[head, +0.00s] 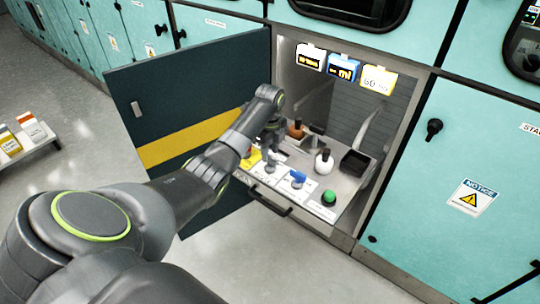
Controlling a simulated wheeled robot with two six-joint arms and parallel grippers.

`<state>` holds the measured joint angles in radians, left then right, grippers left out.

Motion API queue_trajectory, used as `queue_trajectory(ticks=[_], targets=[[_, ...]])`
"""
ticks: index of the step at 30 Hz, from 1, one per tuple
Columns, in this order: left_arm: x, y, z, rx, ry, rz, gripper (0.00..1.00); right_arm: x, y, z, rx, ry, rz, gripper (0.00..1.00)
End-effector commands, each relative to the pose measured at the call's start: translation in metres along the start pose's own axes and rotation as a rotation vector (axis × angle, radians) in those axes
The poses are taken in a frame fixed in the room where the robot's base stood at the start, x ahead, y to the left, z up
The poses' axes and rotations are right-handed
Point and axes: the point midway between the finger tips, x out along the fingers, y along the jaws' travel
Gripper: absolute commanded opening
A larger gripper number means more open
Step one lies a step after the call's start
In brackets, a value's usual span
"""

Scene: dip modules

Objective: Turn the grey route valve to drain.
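My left arm reaches in from the left over a pulled-out panel (312,207) in an open cabinet bay. My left gripper (270,158) points down at the left part of this panel. Its fingers are small and dark, and I cannot tell whether they are open or shut on something. I cannot make out the grey route valve clearly; the gripper and wrist cover part of that area. A yellow part (250,160) lies just left of the gripper, and a blue-topped control (298,177) lies to its right. My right gripper is not in view.
A green button (329,198), a white-topped flask-like object (324,162), an orange-brown one (296,129) and a black bin (354,163) share the panel. The open dark door (190,85) stands left. Display tags (344,68) hang above. A low shelf (40,145) holds boxes at far left.

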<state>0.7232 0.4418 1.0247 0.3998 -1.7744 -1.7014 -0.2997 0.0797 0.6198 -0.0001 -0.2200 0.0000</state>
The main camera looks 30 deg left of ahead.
Motion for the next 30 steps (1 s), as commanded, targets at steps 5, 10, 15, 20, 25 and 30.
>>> queue_trajectory(ticks=[5, 10, 15, 20, 25, 30], targets=[[0.018, 0.000, 0.000, 0.000, 0.000, 0.002, 0.36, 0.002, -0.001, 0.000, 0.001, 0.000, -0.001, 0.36], [0.022, 0.000, 0.000, 0.000, -0.001, 0.000, 0.36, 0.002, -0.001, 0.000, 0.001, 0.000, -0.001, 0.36], [0.021, 0.000, 0.000, 0.000, -0.001, 0.000, 0.36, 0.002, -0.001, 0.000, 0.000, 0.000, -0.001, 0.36], [0.021, 0.000, 0.000, 0.000, 0.000, 0.000, 0.17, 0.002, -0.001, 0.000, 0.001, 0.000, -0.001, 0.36], [0.021, 0.000, 0.000, 0.000, 0.000, 0.000, 0.00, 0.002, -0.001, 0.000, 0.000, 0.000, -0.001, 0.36], [0.021, 0.000, 0.000, -0.005, 0.000, 0.001, 0.00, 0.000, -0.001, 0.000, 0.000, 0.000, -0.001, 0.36]])
